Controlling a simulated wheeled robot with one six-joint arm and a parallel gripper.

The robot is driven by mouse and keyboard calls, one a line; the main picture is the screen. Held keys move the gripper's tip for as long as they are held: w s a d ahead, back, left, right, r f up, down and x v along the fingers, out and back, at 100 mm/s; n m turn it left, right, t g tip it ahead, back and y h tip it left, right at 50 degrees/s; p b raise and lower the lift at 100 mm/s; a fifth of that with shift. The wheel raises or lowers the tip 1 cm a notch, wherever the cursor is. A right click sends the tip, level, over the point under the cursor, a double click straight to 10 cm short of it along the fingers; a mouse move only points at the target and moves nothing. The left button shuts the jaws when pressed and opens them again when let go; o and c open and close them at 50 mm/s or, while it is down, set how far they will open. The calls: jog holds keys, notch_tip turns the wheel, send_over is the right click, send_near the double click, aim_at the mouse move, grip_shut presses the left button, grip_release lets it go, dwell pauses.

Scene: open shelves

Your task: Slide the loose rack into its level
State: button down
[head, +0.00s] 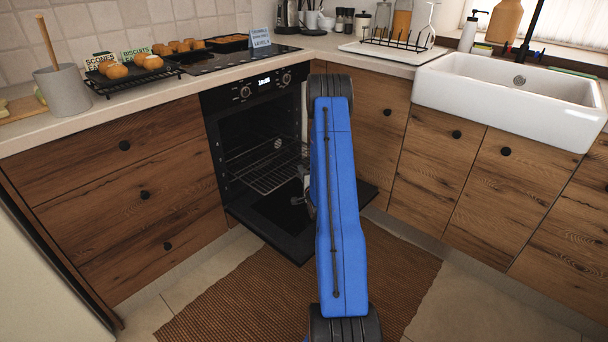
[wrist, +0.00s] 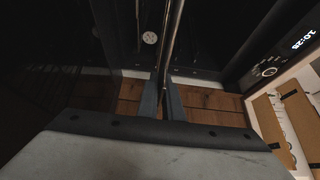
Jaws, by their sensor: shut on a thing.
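The loose wire rack (head: 266,168) sits in the mouth of the open oven (head: 262,120), its near part reaching out above the lowered door (head: 285,222). It looks about level. My gripper (head: 302,196) is at the rack's near right side, partly hidden behind my blue arm. In the wrist view my gripper (wrist: 163,100) is shut on a thin metal bar of the rack (wrist: 174,40), which runs up the picture between the two fingers. The side supports inside the oven are dark, and I cannot tell which level the rack lines up with.
The oven's lit clock panel (head: 265,82) is above the opening. Wooden drawers (head: 135,190) stand left and cabinets (head: 450,160) right. Baked goods on racks (head: 135,70) and a blue card (head: 260,37) with small text are on the counter. A brown mat (head: 240,300) covers the floor.

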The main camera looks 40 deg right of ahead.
send_near(256, 147)
jog(key=shift+s+d+f, duration=0.1)
jog(key=shift+s+d, duration=0.2)
jog(key=shift+d, duration=0.55)
jog(key=shift+s+d+r, duration=0.1)
jog(key=shift+s+d, duration=0.2)
jog(key=shift+d, duration=0.6)
jog(key=shift+s+d+f, duration=0.1)
jog(key=shift+s+d, duration=0.2)
jog(key=shift+d, duration=0.55)
dwell(0.5)
jog(key=shift+w, duration=0.2)
dwell(0.3)
jog(key=shift+w+a+f, duration=0.1)
jog(key=shift+w+a, duration=0.1)
jog(key=shift+w, duration=2.25)
jog(key=shift+w+a, duration=0.2)
jog(key=shift+w, duration=2.2)
jog(key=c, duration=1.8)
grip_release()
jog(key=shift+c, duration=0.2)
jog(key=shift+f, duration=0.1)
